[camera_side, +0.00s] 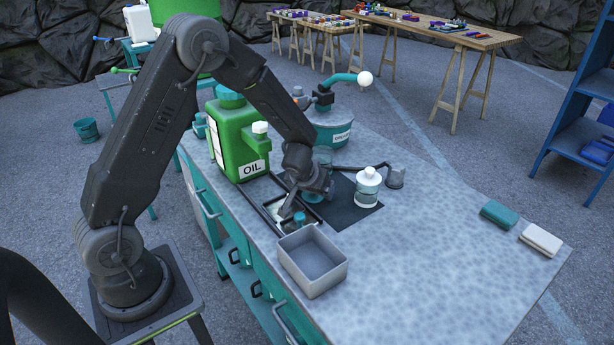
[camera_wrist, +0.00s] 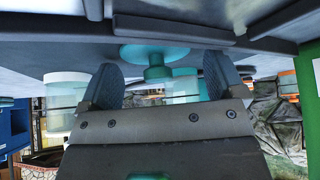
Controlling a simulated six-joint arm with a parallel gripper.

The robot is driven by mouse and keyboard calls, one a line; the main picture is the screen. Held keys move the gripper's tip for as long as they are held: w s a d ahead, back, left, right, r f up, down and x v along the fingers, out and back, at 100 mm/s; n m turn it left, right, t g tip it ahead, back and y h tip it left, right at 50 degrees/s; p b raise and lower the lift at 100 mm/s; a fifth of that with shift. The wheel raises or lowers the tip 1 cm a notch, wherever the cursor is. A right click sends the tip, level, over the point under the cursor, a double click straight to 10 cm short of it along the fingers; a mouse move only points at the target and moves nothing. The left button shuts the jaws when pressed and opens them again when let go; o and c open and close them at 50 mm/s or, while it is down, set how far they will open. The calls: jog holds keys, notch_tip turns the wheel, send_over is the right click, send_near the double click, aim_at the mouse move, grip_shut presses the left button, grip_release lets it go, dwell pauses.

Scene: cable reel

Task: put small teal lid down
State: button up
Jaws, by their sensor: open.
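The small teal lid (camera_wrist: 152,53) is a flat disc with a narrower knob. In the wrist view, which is upside down, it lies against the work surface, its knob between my fingers. In the side view it shows as a small teal piece (camera_side: 300,217) beside my fingertips, inside a dark-railed area (camera_side: 268,208) of the bench. My gripper (camera_wrist: 163,85) is open, with a gap between each finger and the knob. In the side view my gripper (camera_side: 290,207) points down there and partly hides the spot. I cannot tell exactly what lies under the lid.
A grey open bin (camera_side: 312,262) stands just in front. A green oil can (camera_side: 235,140) and a teal pot (camera_side: 333,132) stand behind. The bench's right part is mostly clear, with two cloths (camera_side: 500,214) (camera_side: 541,240).

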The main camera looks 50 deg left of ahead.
jog(key=s+d+r+m, duration=0.1)
jog(key=s+d+r, duration=0.2)
jog(key=s+r, duration=0.5)
jog(key=s+d+r, duration=0.3)
jog(key=s+r, duration=0.2)
jog(key=r, duration=0.6)
jog(key=s+d+r+m+h, duration=0.1)
jog(key=s+d+r+m, duration=0.1)
jog(key=s, duration=0.4)
jog(key=s+d+r+m+h, duration=0.2)
jog(key=s+d+r+m, duration=0.1)
jog(key=s+d, duration=0.2)
jog(key=shift+s, duration=0.6)
